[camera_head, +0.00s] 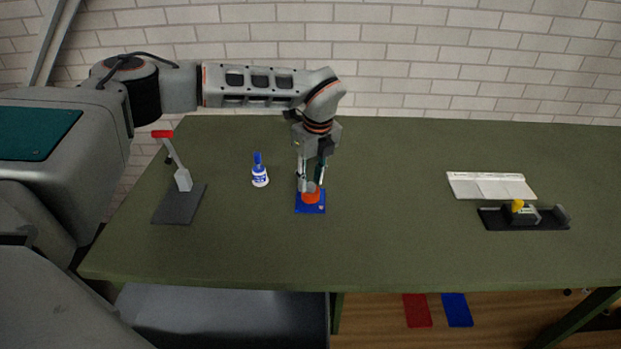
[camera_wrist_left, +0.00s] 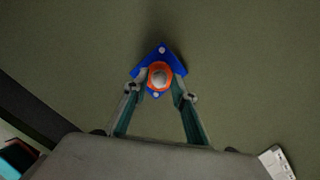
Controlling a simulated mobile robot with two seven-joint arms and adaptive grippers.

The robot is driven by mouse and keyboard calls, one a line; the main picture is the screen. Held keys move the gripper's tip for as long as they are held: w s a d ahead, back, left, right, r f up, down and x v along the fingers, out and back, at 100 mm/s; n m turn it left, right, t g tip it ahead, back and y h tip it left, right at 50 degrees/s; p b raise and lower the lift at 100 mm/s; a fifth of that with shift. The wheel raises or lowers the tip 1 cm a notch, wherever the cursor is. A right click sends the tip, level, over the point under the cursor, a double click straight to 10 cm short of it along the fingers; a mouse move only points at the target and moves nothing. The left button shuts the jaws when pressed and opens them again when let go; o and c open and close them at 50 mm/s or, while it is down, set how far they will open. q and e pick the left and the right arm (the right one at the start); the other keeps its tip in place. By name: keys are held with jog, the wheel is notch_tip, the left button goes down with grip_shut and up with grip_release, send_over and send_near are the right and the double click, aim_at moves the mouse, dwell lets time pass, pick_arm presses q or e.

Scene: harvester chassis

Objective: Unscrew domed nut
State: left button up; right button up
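An orange round part with a grey domed top, which I take for the domed nut (camera_head: 311,196), sits on a small blue plate (camera_head: 320,208) on the table. In the left wrist view the orange ring (camera_wrist_left: 160,84) with its pale centre lies between my fingertips, on the blue plate (camera_wrist_left: 170,58). My left gripper (camera_head: 311,183) points down over it, fingers spread on either side; it also shows in the left wrist view (camera_wrist_left: 160,88). Whether the fingers touch the part cannot be told. My right gripper is not in view.
On the green table (camera_head: 400,230), a blue-and-white bottle (camera_head: 259,176) stands left of the plate. A dark stand (camera_head: 178,206) with a red-topped lever is further left. A white tray (camera_head: 490,186) and black fixture (camera_head: 500,222) lie at right. The table between is clear.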

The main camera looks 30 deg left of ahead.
pick_arm(q)
jog(key=shift+m, duration=1.1)
jog(key=m, duration=0.5)
jog(key=shift+t+h, duration=0.4)
grip_shut()
